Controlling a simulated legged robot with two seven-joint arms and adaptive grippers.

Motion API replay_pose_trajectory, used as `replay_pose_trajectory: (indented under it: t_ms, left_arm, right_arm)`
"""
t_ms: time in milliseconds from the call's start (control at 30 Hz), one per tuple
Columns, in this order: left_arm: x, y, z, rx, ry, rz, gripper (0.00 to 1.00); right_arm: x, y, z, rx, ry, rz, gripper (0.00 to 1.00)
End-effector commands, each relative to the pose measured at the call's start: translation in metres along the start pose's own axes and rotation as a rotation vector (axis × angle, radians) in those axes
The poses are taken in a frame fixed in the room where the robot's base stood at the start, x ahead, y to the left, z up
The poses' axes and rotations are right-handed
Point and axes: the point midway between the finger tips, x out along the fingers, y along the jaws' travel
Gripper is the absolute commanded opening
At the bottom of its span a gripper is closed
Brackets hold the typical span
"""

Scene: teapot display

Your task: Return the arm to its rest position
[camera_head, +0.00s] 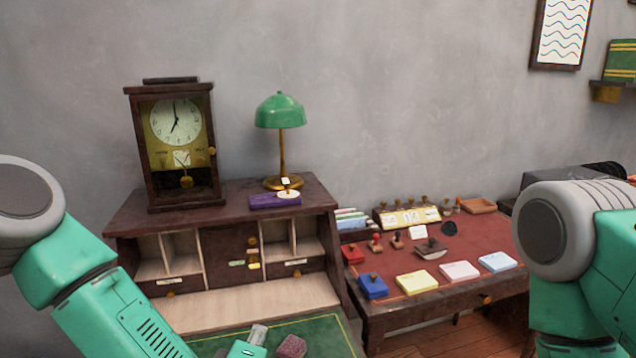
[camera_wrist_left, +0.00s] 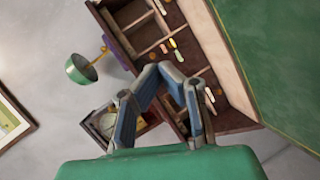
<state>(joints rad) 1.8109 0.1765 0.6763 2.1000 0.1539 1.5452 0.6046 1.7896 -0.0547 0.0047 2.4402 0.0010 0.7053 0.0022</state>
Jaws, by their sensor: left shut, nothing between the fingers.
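My left arm (camera_head: 110,310) comes in from the lower left, and part of my left gripper (camera_head: 257,336) shows at the bottom edge over the green desk pad (camera_head: 325,335). In the left wrist view the left gripper's two fingers (camera_wrist_left: 159,70) come together at the tips, shut and empty. They show in front of the dark wooden desk cabinet, apart from it as far as I can tell. My right arm (camera_head: 575,250) shows at the right edge; its gripper is out of view.
The writing desk (camera_head: 125,220) bears a clock (camera_head: 176,145), a green lamp (camera_head: 280,110) and a purple box (camera_head: 274,201). The red-topped table (camera_head: 400,258) at right holds stamps and coloured pads.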

Motion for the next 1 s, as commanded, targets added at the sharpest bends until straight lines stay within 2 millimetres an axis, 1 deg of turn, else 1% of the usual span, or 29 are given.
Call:
replay_pose_trajectory:
  t_ms: [33, 67, 167, 267, 300, 333, 367, 400, 467, 500, 567, 600, 700, 800, 900, 1000]
  left_arm:
    - [-0.003, -0.02, 0.007, 0.05, -0.037, -0.028, 0.0]
    - [-0.005, -0.031, 0.011, 0.083, -0.061, -0.047, 0.0]
    - [-0.017, -0.075, 0.022, 0.208, -0.154, -0.116, 0.0]
    - [-0.036, -0.133, 0.03, 0.367, -0.278, -0.211, 0.0]
    - [-0.048, -0.161, 0.032, 0.442, -0.339, -0.257, 0.0]
    - [-0.057, -0.182, 0.032, 0.5, -0.386, -0.293, 0.0]
    - [-0.068, -0.203, 0.03, 0.558, -0.435, -0.33, 0.0]
    - [-0.083, -0.23, 0.027, 0.633, -0.501, -0.38, 0.0]
    - [-0.108, -0.268, 0.018, 0.739, -0.599, -0.455, 0.0]
    - [-0.124, -0.291, 0.011, 0.803, -0.664, -0.503, 0.0]
    - [-0.149, -0.32, -0.002, 0.89, -0.756, -0.574, 0.0]
    - [-0.165, -0.337, -0.011, 0.939, -0.812, -0.616, 0.0]
    - [-0.199, -0.366, -0.032, 1.032, -0.929, -0.706, 0.0]
    - [-0.221, -0.38, -0.047, 1.085, -1.006, -0.763, 0.0]
    - [-0.231, -0.385, -0.054, 1.108, -1.042, -0.79, 0.0]
    - [-0.232, -0.386, -0.054, 1.109, -1.044, -0.791, 0.0]
  right_arm:
    - [0.006, 0.0, 0.001, 0.0, -0.001, 0.0, 0.73]
    - [0.008, 0.0, 0.001, 0.0, -0.001, 0.0, 0.73]
    - [0.016, 0.0, 0.001, 0.0, -0.001, 0.0, 0.73]
    - [0.028, 0.0, 0.002, 0.0, -0.001, 0.0, 0.73]
    - [0.033, 0.0, 0.002, 0.0, -0.001, 0.0, 0.73]
    - [0.037, 0.0, 0.003, 0.0, -0.001, 0.0, 0.73]
    - [0.041, 0.0, 0.003, 0.0, -0.001, 0.0, 0.73]
    - [0.047, 0.0, 0.003, 0.0, -0.001, 0.0, 0.73]
    - [0.054, 0.0, 0.004, 0.0, -0.001, 0.0, 0.73]
    - [0.059, 0.0, 0.004, 0.0, -0.001, 0.0, 0.73]
    - [0.065, -0.001, 0.004, 0.0, -0.002, 0.0, 0.73]
    - [0.069, -0.001, 0.004, 0.0, -0.001, 0.0, 0.73]
    - [0.076, -0.001, 0.005, 0.0, -0.001, 0.0, 0.73]
    - [0.08, -0.001, 0.005, 0.0, -0.001, 0.0, 0.73]
    - [0.081, -0.001, 0.005, 0.0, -0.001, 0.0, 0.73]
    - [0.081, -0.001, 0.005, 0.0, -0.001, 0.0, 0.73]
